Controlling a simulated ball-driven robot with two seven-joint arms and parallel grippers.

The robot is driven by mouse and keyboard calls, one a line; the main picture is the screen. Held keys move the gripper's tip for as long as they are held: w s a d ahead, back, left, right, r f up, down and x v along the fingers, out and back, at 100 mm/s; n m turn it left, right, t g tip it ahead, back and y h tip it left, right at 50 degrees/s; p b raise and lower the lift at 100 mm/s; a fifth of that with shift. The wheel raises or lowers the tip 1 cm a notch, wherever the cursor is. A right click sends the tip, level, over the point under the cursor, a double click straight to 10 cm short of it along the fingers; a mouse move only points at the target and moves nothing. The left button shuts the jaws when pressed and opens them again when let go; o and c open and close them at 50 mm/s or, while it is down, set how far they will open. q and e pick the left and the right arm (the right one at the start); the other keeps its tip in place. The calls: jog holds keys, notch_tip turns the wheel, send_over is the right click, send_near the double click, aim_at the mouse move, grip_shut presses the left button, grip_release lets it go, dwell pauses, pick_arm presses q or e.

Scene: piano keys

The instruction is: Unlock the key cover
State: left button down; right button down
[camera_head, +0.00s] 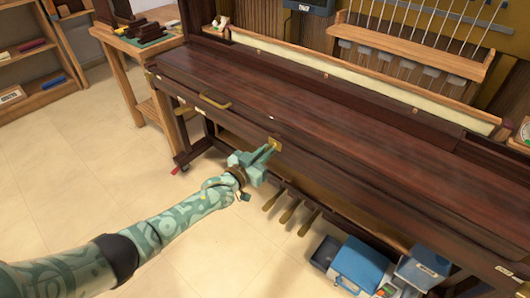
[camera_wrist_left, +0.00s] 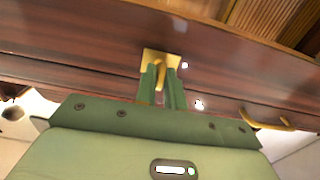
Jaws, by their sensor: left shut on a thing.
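The key cover (camera_head: 300,105) is a long dark reddish-brown lid, lying closed along the piano. A small brass lock plate (camera_head: 275,144) sits on its front edge, and the plate also shows in the left wrist view (camera_wrist_left: 174,60). A brass key (camera_wrist_left: 160,73) stands at the plate. My left gripper (camera_head: 268,150) is at the lock, its green fingers (camera_wrist_left: 163,88) shut on the key. How far the key sits in the lock is hidden by the fingers. My right gripper is in neither view.
A brass handle (camera_head: 215,102) is on the cover left of the lock, and it shows in the left wrist view (camera_wrist_left: 266,122). Brass pedals (camera_head: 290,211) are below. Blue boxes (camera_head: 358,264) stand on the floor at lower right. The floor at left is clear.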

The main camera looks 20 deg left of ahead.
pick_arm(q)
jog(key=shift+f, duration=0.15)
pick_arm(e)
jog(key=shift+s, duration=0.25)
pick_arm(q)
jog(key=c, duration=1.7)
grip_release()
jog(key=shift+o, duration=0.9)
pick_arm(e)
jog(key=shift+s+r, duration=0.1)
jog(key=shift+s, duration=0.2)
pick_arm(q)
jog(key=shift+s, duration=0.1)
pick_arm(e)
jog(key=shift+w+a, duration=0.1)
